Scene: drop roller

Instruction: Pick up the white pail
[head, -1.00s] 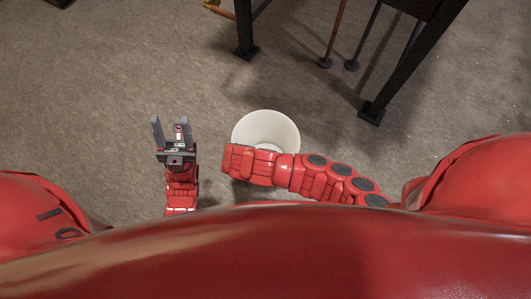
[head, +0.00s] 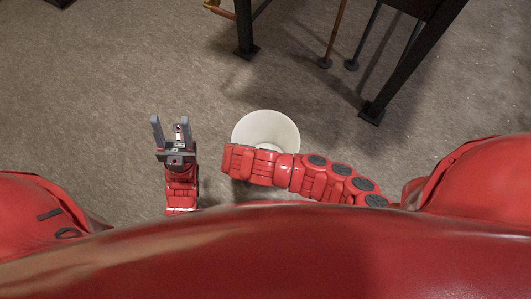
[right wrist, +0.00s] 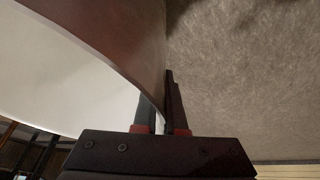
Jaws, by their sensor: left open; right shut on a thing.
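The white pail (head: 266,124) stands on the floor in the middle of the head view, its near side hidden by my right arm. In the right wrist view the pail's wall (right wrist: 75,75) fills the upper left, and its rim runs down between the fingers. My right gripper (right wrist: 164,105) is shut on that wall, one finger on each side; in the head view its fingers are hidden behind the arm. My left gripper (head: 173,125) is open and empty, left of the pail and apart from it.
Dark table legs (head: 387,85) stand on the floor at the upper right, with thin rods (head: 335,35) beside them. A brass-coloured piece (head: 218,9) shows at the top edge. The carpeted floor (head: 100,90) at the left is clear.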

